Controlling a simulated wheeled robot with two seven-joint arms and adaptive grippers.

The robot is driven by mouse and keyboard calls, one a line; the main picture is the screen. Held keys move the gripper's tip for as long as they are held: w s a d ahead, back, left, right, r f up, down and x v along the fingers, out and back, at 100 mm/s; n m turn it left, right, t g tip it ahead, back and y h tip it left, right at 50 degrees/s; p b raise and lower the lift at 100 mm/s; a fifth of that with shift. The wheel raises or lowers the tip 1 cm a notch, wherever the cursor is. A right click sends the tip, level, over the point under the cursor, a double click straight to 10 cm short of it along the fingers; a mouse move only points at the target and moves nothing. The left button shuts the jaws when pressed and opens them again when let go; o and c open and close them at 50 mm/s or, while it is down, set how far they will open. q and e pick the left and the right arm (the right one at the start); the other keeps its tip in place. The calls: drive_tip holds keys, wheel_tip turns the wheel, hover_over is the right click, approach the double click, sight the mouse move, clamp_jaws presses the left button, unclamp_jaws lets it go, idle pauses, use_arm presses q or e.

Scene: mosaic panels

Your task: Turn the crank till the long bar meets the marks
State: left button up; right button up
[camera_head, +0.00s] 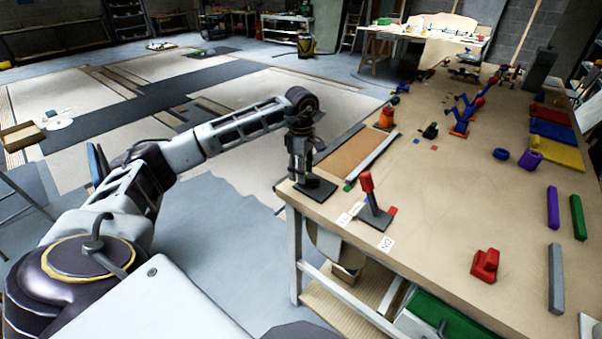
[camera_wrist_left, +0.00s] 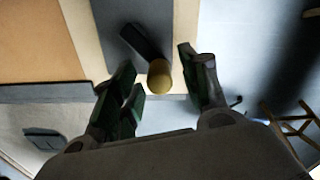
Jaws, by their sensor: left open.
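My left gripper (camera_head: 303,174) is over the near left corner of the workbench, pointing down. In the left wrist view its open fingers (camera_wrist_left: 160,88) stand on either side of a round brass knob (camera_wrist_left: 159,77) on the dark crank arm (camera_wrist_left: 132,40). I cannot tell whether a finger touches the knob. The crank's dark base plate (camera_head: 318,190) shows under the gripper in the head view; the gripper hides the crank itself. The long grey bar (camera_head: 374,158) lies along the right side of a brown panel (camera_head: 352,150). Small red (camera_head: 433,148) and blue (camera_head: 416,140) squares are on the bench.
A red-handled lever (camera_head: 367,184) stands close right of the gripper, beside an ON label (camera_head: 386,243). A red block (camera_head: 485,265) and several coloured bars lie farther right. Open floor lies left of the bench.

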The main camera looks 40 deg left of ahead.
use_arm(q)
wheel_tip(320, 180, up, 11)
drive_tip(key=shift+f, duration=0.2)
idle(0.3)
idle(0.7)
